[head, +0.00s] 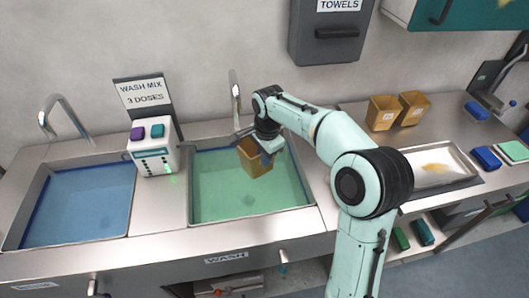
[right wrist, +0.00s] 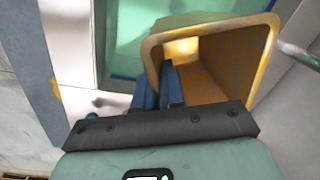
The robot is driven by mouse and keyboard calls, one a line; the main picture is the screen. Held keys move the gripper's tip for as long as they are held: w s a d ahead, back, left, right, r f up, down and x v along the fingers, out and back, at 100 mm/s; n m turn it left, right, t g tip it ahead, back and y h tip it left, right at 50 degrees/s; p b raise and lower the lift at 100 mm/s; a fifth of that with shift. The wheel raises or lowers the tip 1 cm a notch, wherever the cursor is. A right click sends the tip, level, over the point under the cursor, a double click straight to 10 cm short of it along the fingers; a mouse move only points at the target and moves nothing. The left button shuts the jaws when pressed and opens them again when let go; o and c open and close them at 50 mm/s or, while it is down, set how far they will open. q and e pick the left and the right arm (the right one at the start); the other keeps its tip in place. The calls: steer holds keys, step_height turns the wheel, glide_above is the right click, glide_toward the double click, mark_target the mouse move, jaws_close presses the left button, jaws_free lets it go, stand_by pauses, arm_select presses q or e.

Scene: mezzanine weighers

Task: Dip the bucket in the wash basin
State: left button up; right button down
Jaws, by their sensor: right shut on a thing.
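The wash basin (head: 222,198) is the right-hand sink, with green liquid and a WASH label on its front. The tan bucket (head: 253,162) is over the back part of this basin, slightly tilted. I cannot tell if its bottom touches the liquid. My right gripper (head: 266,157) is shut on the bucket's wall at the rim. In the right wrist view the blue fingers (right wrist: 160,88) pinch one side of the bucket (right wrist: 215,65). Its mouth is open and I see no liquid inside. Green liquid of the basin (right wrist: 125,40) shows beyond it. My left gripper is not in view.
A blue-filled sink (head: 80,205) is at left. A dispenser (head: 153,150) marked WASH MIX 3 DOSES stands between the sinks. A tap (head: 235,95) rises behind the wash basin. Two more tan buckets (head: 382,113) and a metal tray (head: 438,165) are on the right counter.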

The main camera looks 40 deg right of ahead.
mark_target(264, 169)
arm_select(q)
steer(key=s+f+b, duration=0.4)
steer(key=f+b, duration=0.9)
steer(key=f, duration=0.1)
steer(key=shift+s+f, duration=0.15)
arm_select(e)
step_height(264, 169, down, 23)
steer(key=shift+f, duration=0.2)
steer(key=shift+w, duration=0.1)
stand_by(1.9)
steer(key=shift+r+p, duration=5.85)
steer(key=shift+r, duration=2.5)
steer(key=shift+r+p, duration=1)
steer(key=shift+r, duration=0.85)
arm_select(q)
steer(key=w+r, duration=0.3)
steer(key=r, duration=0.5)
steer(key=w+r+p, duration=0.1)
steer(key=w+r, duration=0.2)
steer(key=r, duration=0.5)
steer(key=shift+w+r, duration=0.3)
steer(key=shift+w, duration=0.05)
arm_select(e)
steer(key=shift+r, duration=1.4)
